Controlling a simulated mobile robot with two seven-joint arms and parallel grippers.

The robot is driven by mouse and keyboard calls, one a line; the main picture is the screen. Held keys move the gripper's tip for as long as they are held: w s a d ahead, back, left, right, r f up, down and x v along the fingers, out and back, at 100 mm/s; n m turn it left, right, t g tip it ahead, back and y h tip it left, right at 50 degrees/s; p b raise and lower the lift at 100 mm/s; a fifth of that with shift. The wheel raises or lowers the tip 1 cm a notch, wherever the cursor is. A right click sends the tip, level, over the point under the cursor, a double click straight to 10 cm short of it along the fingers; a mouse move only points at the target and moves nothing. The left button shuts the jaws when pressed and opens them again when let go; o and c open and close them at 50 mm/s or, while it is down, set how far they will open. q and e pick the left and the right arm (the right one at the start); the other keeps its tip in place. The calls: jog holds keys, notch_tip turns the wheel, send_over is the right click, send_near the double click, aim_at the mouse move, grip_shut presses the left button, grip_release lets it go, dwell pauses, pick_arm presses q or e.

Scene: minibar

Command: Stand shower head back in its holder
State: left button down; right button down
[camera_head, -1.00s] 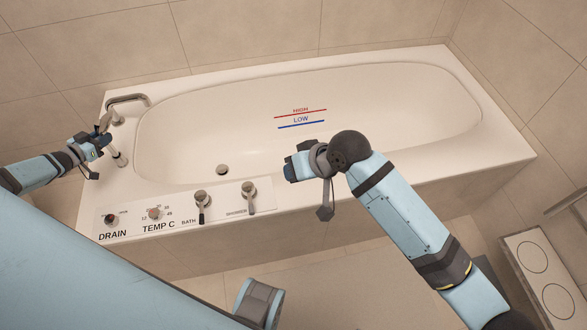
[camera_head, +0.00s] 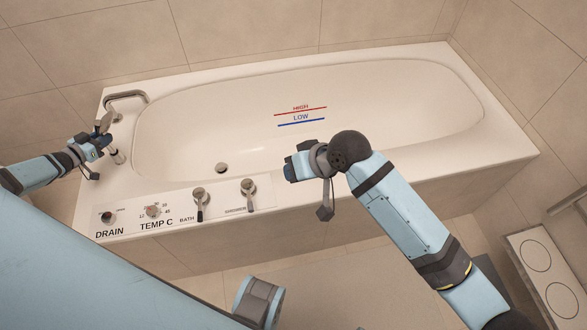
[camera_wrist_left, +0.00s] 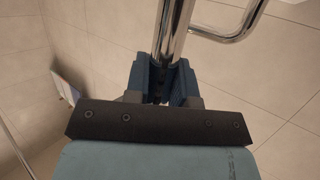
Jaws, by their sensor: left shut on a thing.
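The shower head (camera_head: 105,122) is at the left end of the bathtub in the head view, small and partly covered by my gripper. My left gripper (camera_head: 104,140) is shut on it. In the left wrist view, the chrome handle (camera_wrist_left: 174,32) stands between the blue fingers (camera_wrist_left: 163,80). A short chrome post (camera_head: 117,156), perhaps the holder, rises from the tub rim just beside and below the gripper. I cannot tell whether the shower head touches it. My right gripper (camera_head: 291,171) hangs over the tub's front side, apart from these things; its jaw opening is unclear.
A chrome spout (camera_head: 128,97) curves over the rim behind the left gripper; a chrome bar also shows in the left wrist view (camera_wrist_left: 235,30). The control panel (camera_head: 183,211) with knobs and levers lies on the front rim. The bathtub (camera_head: 380,120) looks empty.

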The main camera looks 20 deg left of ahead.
pick_arm(q)
jog(key=shift+f, duration=0.15)
jog(key=c, duration=0.9)
grip_release()
jog(key=shift+p+v, duration=2.1)
jog(key=shift+v, duration=4.85)
